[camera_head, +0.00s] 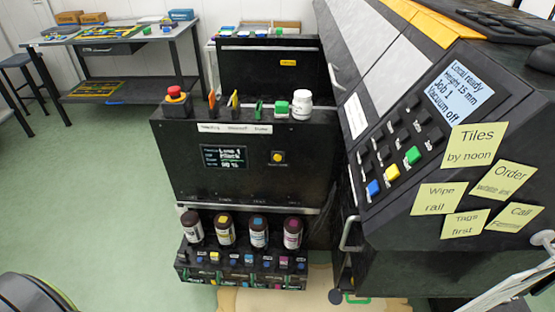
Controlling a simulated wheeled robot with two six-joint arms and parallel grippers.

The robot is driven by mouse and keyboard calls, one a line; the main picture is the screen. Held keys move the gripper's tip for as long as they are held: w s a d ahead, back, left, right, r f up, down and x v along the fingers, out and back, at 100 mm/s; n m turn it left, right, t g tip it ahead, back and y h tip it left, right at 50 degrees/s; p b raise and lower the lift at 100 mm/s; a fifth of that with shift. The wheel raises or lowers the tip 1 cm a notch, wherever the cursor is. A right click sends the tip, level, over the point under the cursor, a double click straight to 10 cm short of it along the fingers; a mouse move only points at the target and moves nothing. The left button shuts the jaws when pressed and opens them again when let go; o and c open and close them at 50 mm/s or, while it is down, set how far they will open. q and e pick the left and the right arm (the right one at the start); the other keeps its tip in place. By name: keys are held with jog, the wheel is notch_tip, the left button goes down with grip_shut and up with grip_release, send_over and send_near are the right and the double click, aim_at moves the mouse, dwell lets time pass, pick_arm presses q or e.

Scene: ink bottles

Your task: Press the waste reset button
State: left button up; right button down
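A round yellow button (278,157) sits on a small dark plate on the front of the black ink cabinet (184,176). A small label under it is too small to read, so I cannot confirm it is the waste reset button. A lit display (224,157) is to its left on the same panel. A red mushroom button (175,94) on a dark box stands on the cabinet's top left. Neither of my grippers shows in this view, and nothing covers the yellow button.
Several ink bottles (225,229) stand in a rack below the panel. A white bottle (301,104) stands on the cabinet top. The printer's control panel (404,160) with sticky notes juts out at right. Green floor (90,200) is open at left.

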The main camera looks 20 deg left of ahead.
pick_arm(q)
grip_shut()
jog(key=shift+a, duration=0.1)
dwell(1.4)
